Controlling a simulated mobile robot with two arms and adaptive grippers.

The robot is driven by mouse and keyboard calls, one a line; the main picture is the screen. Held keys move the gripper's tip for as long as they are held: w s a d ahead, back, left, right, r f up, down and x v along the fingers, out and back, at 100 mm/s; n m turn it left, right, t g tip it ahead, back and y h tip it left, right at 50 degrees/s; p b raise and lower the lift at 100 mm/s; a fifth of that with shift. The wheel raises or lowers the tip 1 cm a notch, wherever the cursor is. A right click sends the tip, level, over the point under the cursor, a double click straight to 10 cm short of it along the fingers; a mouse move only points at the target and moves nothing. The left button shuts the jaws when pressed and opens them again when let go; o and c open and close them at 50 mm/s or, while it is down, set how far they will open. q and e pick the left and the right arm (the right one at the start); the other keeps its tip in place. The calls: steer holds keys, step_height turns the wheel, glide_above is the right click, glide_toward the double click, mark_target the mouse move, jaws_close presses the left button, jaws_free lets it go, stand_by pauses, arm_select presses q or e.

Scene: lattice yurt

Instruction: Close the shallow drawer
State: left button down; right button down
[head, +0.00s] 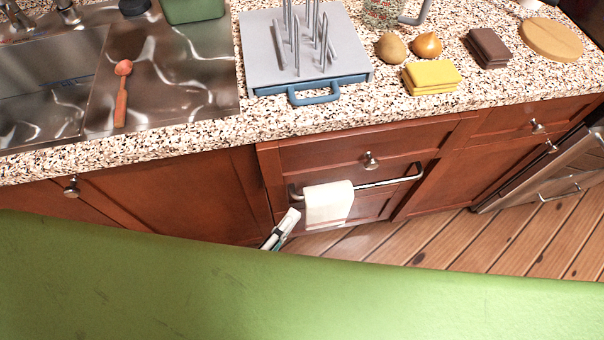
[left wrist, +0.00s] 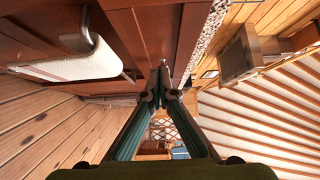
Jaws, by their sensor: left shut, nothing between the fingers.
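A wide, shallow reddish-brown wooden drawer front with a round metal knob (head: 371,160) lies under the counter edge in the head view. It seems to stand out slightly from the cabinet, but I cannot tell how far. Wooden fronts (left wrist: 150,30) also fill the top of the left wrist view. My left gripper (head: 289,219) is low, in front of the cabinet, left of the white towel and below the drawer front. A green surface hides its lower part. Its fingers (left wrist: 163,74) meet at the tips, shut and empty. My right gripper is not in view.
A towel bar (head: 392,181) with a white towel (head: 329,203) hangs below the knob. The speckled counter (head: 190,135) carries a grey rack with a blue handle (head: 314,94), yellow cloths (head: 431,77) and a sink (head: 50,90). Plank floor (head: 480,243) is clear at right.

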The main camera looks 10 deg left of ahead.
mark_target(295, 167)
arm_select(q)
steer(key=x, duration=0.3)
steer(key=a+p+x, duration=0.1)
steer(key=x, duration=0.2)
steer(key=w+a+x, duration=0.1)
steer(key=x, duration=0.3)
steer(key=shift+w+a+f, duration=0.1)
steer(key=shift+w+a, duration=0.1)
steer(key=shift+w, duration=0.2)
steer(key=w, duration=0.1)
steer(key=w+a, duration=0.1)
steer(key=w, duration=0.2)
steer(key=shift+w+a+p, duration=0.25)
steer(key=shift+a+p, duration=0.05)
steer(key=shift+s, duration=0.1)
steer(key=shift+r, duration=0.2)
